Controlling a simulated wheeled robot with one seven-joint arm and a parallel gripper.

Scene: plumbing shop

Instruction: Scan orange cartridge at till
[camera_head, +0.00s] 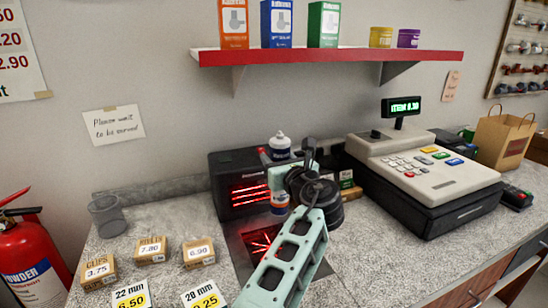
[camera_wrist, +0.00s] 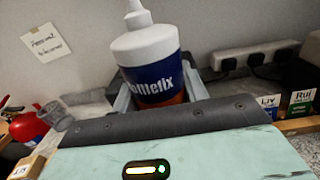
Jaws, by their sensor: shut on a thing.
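My gripper (camera_head: 283,176) is shut on a white nozzled bottle or cartridge (camera_head: 280,149), with a blue label and orange lower band, held upright. It also shows in the wrist view (camera_wrist: 148,60), between the two fingers (camera_wrist: 160,92); its label is partly readable as "...ttlefix". The black scanner (camera_head: 225,163) has a window of red lines just left of the cartridge, and a glass plate (camera_head: 262,238) with red lines lies in the counter below. The till (camera_head: 425,172) stands to the right; its green display (camera_head: 401,107) shows lit text, too small to read surely.
Small priced boxes (camera_head: 150,250) and a mesh cup (camera_head: 106,216) stand on the counter left of the scanner. A red shelf (camera_head: 340,56) with boxes and tubs hangs above. A card terminal (camera_head: 516,197) lies right of the till. A fire extinguisher (camera_head: 28,250) stands far left.

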